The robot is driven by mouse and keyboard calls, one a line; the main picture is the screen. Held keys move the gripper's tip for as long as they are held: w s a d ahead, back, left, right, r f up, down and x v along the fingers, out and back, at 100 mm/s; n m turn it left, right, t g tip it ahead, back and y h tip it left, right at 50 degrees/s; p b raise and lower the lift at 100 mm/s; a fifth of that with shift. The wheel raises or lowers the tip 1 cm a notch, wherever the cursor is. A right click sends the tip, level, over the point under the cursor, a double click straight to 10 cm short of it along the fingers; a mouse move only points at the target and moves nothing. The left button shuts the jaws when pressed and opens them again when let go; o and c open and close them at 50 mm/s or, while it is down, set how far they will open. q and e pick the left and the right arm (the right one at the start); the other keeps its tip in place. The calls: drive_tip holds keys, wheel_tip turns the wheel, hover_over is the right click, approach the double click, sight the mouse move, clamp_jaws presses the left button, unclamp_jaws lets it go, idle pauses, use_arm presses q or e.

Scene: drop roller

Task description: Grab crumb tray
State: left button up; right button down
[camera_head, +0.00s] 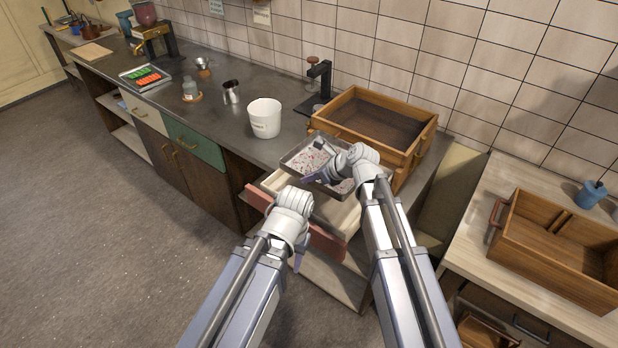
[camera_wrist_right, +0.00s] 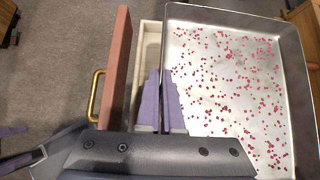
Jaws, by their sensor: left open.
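The crumb tray (camera_head: 302,158) is a shallow grey metal tray strewn with red crumbs. It is over the open drawer (camera_head: 335,212) with the red front, and it fills the right of the right wrist view (camera_wrist_right: 235,100). My right gripper (camera_head: 318,176) is at the tray's near side. In the right wrist view its purple fingers (camera_wrist_right: 162,103) are close together on either side of the tray's wall, shut on it. My left gripper (camera_head: 300,258) is open and empty in front of the drawer's red front, mostly hidden by its own wrist.
A wooden box (camera_head: 345,98) stands on the counter behind the tray. A white bucket (camera_head: 265,118) stands to the left, with a metal cup (camera_head: 231,92) beyond. Another wooden box (camera_head: 545,270) is on the right-hand table. The floor at left is clear.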

wheel_tip(320, 180, up, 9)
drive_tip(key=p, duration=0.7)
drive_tip(key=shift+p, duration=0.4)
